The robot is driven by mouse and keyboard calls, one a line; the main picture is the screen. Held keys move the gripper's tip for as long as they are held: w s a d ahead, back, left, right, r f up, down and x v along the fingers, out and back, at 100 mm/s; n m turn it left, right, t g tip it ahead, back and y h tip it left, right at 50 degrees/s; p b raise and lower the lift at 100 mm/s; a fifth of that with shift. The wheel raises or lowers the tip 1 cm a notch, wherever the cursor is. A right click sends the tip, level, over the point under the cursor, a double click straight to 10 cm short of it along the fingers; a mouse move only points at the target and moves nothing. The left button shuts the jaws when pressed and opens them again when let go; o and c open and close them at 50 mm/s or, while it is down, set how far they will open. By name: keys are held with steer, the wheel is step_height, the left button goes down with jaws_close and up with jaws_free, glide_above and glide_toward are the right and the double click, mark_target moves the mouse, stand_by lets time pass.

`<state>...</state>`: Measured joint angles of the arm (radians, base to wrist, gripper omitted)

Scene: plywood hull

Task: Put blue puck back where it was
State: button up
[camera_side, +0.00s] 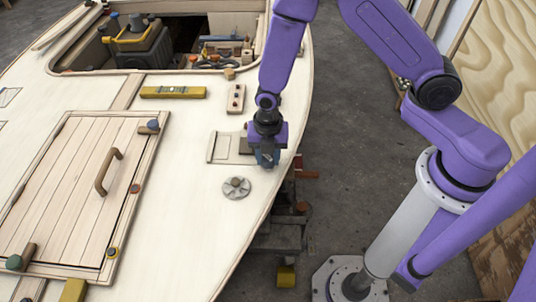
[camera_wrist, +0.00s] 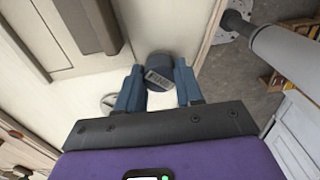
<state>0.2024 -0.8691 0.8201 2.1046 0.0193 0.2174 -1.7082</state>
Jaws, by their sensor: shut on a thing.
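The blue puck (camera_wrist: 160,66) is a dark blue-grey round piece with a pale rectangular mark, seen in the wrist view between the fingertips. My gripper (camera_wrist: 158,84) is shut on it from both sides. In the side view my gripper (camera_side: 267,158) points down, low over the deck near its right edge, beside a shallow pale panel (camera_side: 222,147). The fingers mostly hide the puck there. I cannot tell whether the puck touches the deck.
A grey round fitting (camera_side: 237,187) lies on the deck just in front of my gripper. A wooden hatch (camera_side: 75,190) with a handle and coloured knobs is at left; its corner knob (camera_side: 153,125) is blue-grey. A yellow level (camera_side: 173,92) and a small holed block (camera_side: 236,98) lie behind.

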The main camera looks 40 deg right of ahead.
mark_target(268, 157)
steer(key=shift+f, duration=0.1)
steer(key=o, duration=1)
step_height(268, 157, up, 12)
steer(key=shift+r, duration=0.2)
steer(key=s+d+r+m, duration=0.3)
steer(key=s+m, duration=0.1)
steer(key=s, duration=0.3)
steer(key=s+d+r+m, duration=0.4)
steer(key=s+m, duration=0.1)
steer(key=s, duration=0.2)
steer(key=s+d+r+m, duration=0.3)
steer(key=s+d+m, duration=0.1)
steer(key=s, duration=0.3)
steer(key=shift+s+d+r+m, duration=0.25)
steer(key=shift+r+m, duration=0.05)
steer(key=shift+m, duration=0.4)
